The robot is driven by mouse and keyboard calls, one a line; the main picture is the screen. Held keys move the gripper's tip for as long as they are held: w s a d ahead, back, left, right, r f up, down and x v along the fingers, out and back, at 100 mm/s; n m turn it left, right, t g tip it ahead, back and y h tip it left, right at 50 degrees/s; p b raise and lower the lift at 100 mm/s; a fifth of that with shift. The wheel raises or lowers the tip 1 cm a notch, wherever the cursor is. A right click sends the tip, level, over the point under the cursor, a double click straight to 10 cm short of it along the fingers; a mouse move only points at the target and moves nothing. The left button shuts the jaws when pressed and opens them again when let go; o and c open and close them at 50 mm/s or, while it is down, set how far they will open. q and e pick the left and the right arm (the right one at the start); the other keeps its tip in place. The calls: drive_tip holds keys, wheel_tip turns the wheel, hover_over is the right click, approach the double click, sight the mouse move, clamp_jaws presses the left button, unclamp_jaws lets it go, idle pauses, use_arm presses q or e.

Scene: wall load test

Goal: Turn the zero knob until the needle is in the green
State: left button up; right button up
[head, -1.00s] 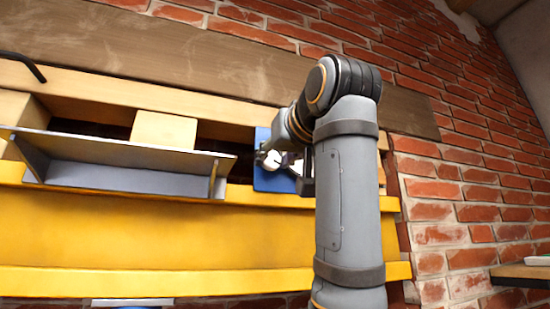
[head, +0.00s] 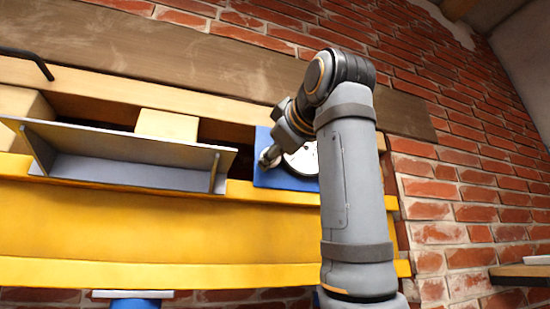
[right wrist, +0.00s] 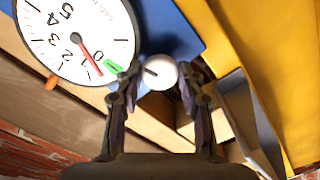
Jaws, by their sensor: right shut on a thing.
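The gauge has a white dial (right wrist: 85,30) on a blue panel (right wrist: 175,30). It also shows in the head view as a white dial (head: 305,160), partly behind my right arm, on the blue panel (head: 285,181). The red needle (right wrist: 90,57) points close to the 0, and its tip lies just beside the green mark (right wrist: 114,67), on the side of the higher numbers. The white round zero knob (right wrist: 160,71) has a dark line on its face. My right gripper (right wrist: 157,82) is shut on the knob, one finger on each side. My left gripper is out of view.
A grey metal shelf (head: 120,145) juts out left of the panel, above a yellow beam (head: 120,225). A wooden block (head: 167,124) stands behind it. Brick wall (head: 450,170) lies to the right, with a small ledge (head: 520,271) at the right edge.

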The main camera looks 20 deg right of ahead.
drive_tip(key=n+b, duration=0.1)
drive_tip(key=n, duration=0.4)
drive_tip(key=shift+n, duration=0.3)
idle(0.4)
drive_tip(key=shift+f, duration=0.1)
drive_tip(key=o, duration=1.2)
drive_tip(key=shift+s, duration=0.1)
drive_tip(key=s, duration=1.2)
drive_tip(key=shift+d, duration=0.2)
drive_tip(key=shift+w, duration=0.15)
